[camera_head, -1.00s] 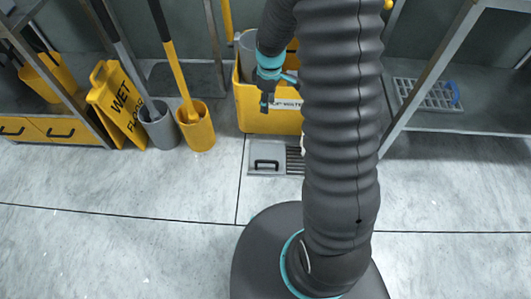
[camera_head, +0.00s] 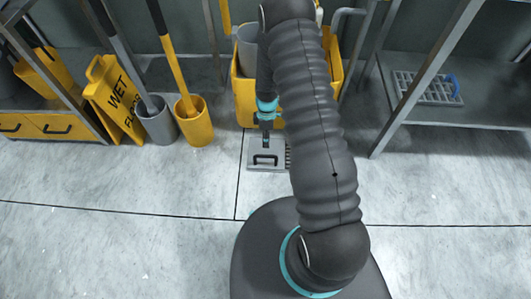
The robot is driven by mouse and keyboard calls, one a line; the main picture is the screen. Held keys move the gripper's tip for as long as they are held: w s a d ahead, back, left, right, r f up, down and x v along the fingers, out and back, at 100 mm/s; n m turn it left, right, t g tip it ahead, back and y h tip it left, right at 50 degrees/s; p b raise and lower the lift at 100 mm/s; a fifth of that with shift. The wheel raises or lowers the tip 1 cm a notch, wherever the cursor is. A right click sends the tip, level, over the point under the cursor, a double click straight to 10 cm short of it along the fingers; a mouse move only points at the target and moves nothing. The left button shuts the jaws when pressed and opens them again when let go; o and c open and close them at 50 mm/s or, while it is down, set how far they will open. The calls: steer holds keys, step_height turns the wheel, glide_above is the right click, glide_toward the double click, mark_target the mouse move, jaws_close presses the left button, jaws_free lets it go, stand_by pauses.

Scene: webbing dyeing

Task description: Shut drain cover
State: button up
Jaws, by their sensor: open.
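The drain cover (camera_head: 256,164) is a grey square plate with a black handle (camera_head: 265,160), lying on the floor in the middle of the head view. A dark slatted drain grate shows as a thin strip (camera_head: 289,158) at its right; my arm hides the rest. My gripper (camera_head: 266,146) points down just above the cover, at the far side of the handle. It is open and looks empty. I cannot tell whether its fingertips touch the handle.
A yellow mop bucket (camera_head: 243,103) stands right behind the cover. Grey (camera_head: 160,128) and yellow (camera_head: 195,125) tubs with poles and a wet floor sign (camera_head: 117,98) stand left. A metal shelf (camera_head: 480,105) stands right. The front floor is clear.

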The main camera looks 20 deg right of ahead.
steer(key=f, duration=0.2)
steer(key=s+f, duration=0.1)
steer(key=f, duration=0.5)
steer(key=shift+s+a+f, duration=0.25)
steer(key=shift+s+a, duration=0.05)
jaws_close()
